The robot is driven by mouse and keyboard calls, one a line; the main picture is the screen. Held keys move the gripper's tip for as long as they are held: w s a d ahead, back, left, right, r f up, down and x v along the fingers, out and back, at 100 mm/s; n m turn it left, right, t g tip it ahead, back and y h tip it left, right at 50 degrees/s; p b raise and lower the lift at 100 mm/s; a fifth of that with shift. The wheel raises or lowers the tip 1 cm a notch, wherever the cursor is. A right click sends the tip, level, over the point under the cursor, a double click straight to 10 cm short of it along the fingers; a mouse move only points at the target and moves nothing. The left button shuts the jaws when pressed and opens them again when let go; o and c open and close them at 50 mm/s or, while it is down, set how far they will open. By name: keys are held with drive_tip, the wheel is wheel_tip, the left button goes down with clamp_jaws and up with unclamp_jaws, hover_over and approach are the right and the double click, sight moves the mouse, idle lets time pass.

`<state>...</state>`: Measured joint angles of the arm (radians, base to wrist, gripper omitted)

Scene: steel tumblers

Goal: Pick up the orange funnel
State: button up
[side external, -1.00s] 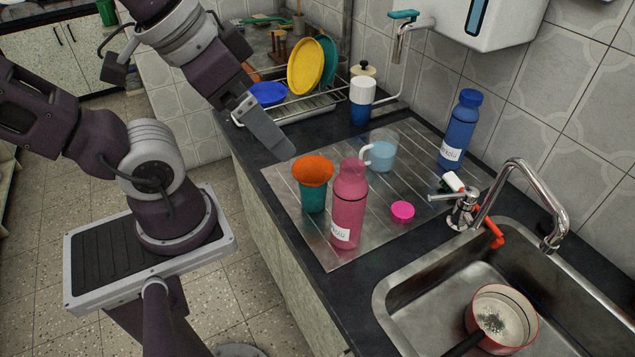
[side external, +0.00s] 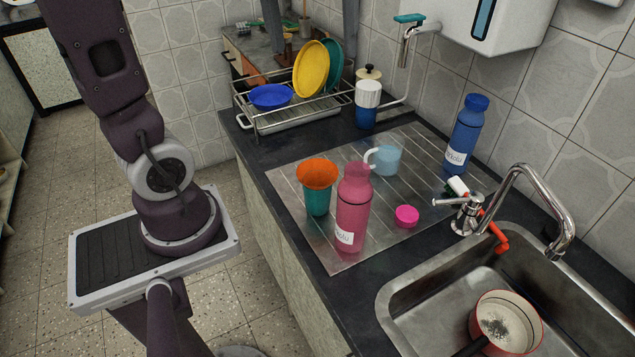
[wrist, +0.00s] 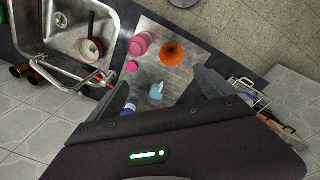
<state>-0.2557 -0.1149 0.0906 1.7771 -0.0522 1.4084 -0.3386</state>
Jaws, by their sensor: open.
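The orange funnel (side external: 317,172) sits mouth up in the top of a teal tumbler (side external: 317,200) on the ribbed steel drainboard (side external: 285,185); its lower part is hidden inside. In the wrist view the funnel (wrist: 172,54) shows from above as an orange round, beyond the fingertips and a little right of the middle between them. My gripper (wrist: 160,80) is open and empty, high above the counter and apart from the funnel. I cannot make it out clearly in the side view.
A pink bottle (side external: 353,215) stands close beside the tumbler. A light blue mug (side external: 386,160), pink lid (side external: 406,216) and blue bottle (side external: 465,135) are also on the drainboard. A dish rack (side external: 290,115) stands at the back, the sink and tap (side external: 540,200) at the right.

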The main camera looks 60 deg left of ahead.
drive_tip(key=w+a+f+n+g, duration=0.2)
drive_tip(key=w+a+n, duration=0.1)
drive_tip(key=w+a, duration=0.15)
approach(317, 190)
drive_tip(key=shift+h, duration=0.4)
drive_tip(key=a+f, duration=0.1)
drive_tip(key=f, duration=0.1)
drive_tip(key=a+f, duration=0.1)
drive_tip(key=f, duration=0.1)
drive_tip(key=w+a+f, duration=0.1)
drive_tip(key=f, duration=0.1)
drive_tip(key=shift+w+a+f, duration=0.1)
drive_tip(key=shift+a+f, duration=0.05)
drive_tip(key=shift+a, duration=0.15)
drive_tip(key=f, duration=0.2)
drive_tip(key=d+f, duration=0.1)
drive_tip(key=f, duration=0.3)
drive_tip(key=shift+s+d+f, duration=0.25)
drive_tip(key=shift+s, duration=0.15)
drive_tip(key=c, duration=1.3)
